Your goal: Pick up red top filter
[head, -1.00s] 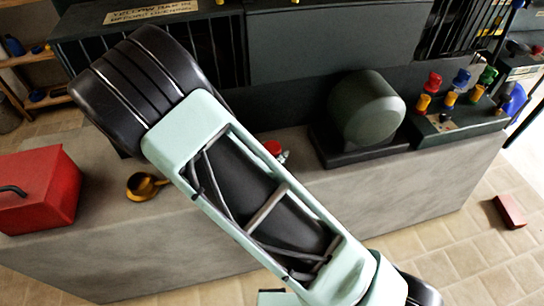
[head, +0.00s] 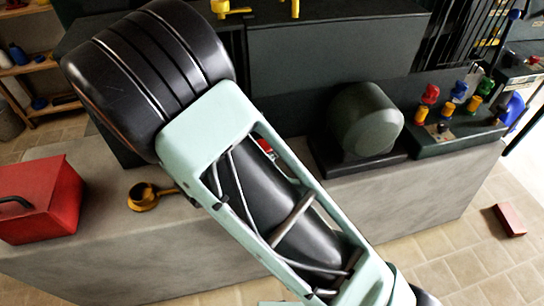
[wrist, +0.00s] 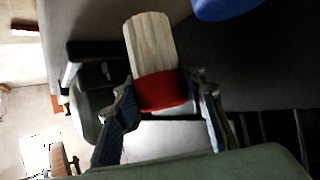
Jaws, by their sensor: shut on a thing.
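The red top filter (wrist: 150,48) shows in the wrist view as a pale, ribbed cylinder with a red band at the end nearer me. My gripper (wrist: 163,98) has one finger on each side of the red end and is shut on it. The pale end points away from my gripper. In the head view my own arm hides my gripper. A small red patch (head: 266,146) shows beside the arm there, and I cannot tell whether it is the filter.
A red toolbox (head: 40,200) and a yellow round item with a handle (head: 144,197) sit on the grey counter. A dark green motor-like drum (head: 366,120) and a panel with coloured knobs (head: 445,135) stand right. A red block (head: 510,219) lies on the floor.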

